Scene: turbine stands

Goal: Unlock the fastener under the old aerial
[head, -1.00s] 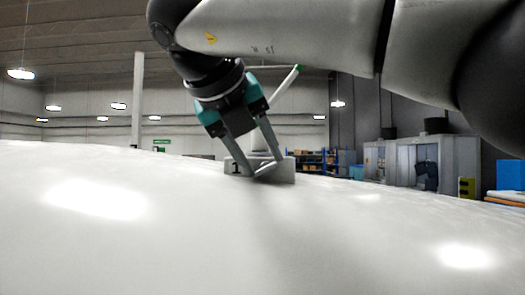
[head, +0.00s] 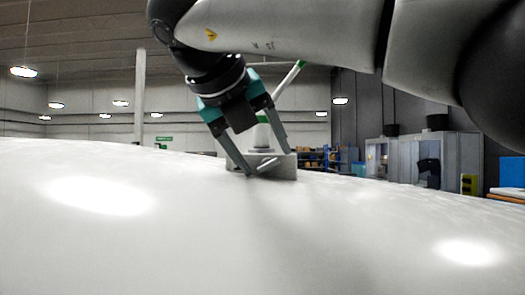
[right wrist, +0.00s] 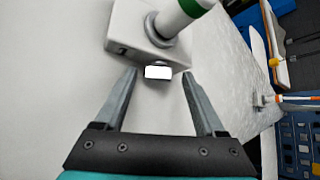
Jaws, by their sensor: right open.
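The aerial is a white rod with a green band (right wrist: 183,17), rising tilted from a pale box-shaped base (right wrist: 128,27) on a white curved surface. In the head view its rod (head: 289,84) shows behind my right gripper and its base (head: 285,165) sits between and behind the fingers. A small bright rectangular piece (right wrist: 158,72), apparently the fastener, sticks out at the near lower edge of the base. My right gripper (right wrist: 159,76) is open, with one fingertip on each side of that piece and a gap on both sides. It also shows in the head view (head: 267,163). My left gripper is not seen.
The white curved surface (head: 180,230) fills the foreground and is otherwise clear. A second rod with an orange band (right wrist: 290,99) shows at the right of the wrist view. Blue shelving (right wrist: 297,150), grey cabinets (head: 455,155) and a yellow item (head: 469,184) stand beyond.

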